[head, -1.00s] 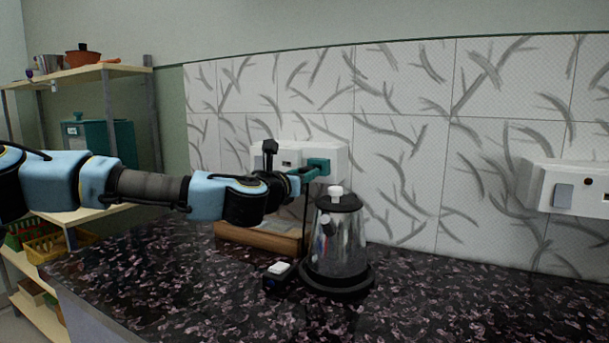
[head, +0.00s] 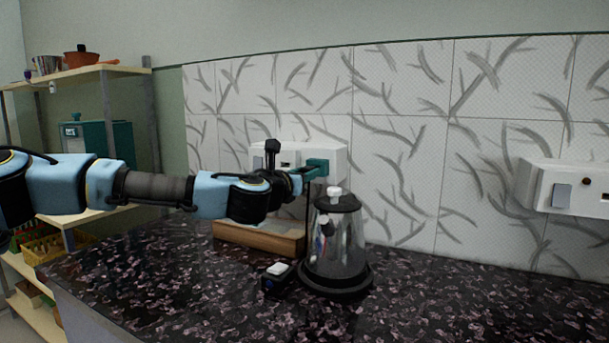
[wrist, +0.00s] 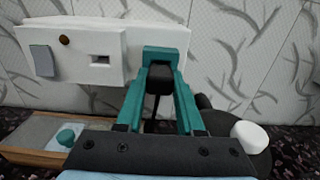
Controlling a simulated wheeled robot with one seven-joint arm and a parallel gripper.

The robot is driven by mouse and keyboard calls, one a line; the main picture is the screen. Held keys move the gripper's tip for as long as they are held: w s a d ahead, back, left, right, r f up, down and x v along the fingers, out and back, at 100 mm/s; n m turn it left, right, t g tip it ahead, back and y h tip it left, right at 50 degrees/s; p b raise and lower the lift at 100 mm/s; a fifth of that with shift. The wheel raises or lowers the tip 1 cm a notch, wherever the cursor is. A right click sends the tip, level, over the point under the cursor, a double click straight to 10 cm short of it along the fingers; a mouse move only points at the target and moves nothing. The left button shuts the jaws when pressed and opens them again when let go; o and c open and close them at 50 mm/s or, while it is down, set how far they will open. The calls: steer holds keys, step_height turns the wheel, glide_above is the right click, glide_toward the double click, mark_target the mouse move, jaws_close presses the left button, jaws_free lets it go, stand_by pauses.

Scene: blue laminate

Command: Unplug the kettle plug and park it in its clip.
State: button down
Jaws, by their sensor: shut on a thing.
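My gripper (wrist: 161,92) has teal fingers, shut on the black plug part (wrist: 158,82). In the head view the gripper (head: 304,174) is at the right end of the white socket box (head: 335,153). A teal block (head: 317,167) stands against the box just beyond the fingertips; I cannot tell whether it belongs to the plug. It also shows in the wrist view (wrist: 161,55). Whether the plug's pins are in the socket is hidden. A dark cord (head: 306,215) hangs below the gripper. The kettle (head: 335,245) stands on the counter, below and right. I cannot make out the clip.
A small black box with a white top (head: 278,269) sits left of the kettle. A wooden tray (head: 258,238) lies below the socket box. Another socket box (head: 565,187) is on the wall at right. The right counter (head: 480,300) is clear. Shelves (head: 100,75) stand at left.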

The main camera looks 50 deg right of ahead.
steer(key=shift+x, duration=1.1)
steer(key=shift+c, duration=2.2)
jaws_free()
steer(key=shift+a, duration=0.1)
steer(key=b+v, duration=0.2)
steer(key=v, duration=0.8)
steer(key=shift+a+b, duration=0.4)
steer(key=shift+s, duration=0.1)
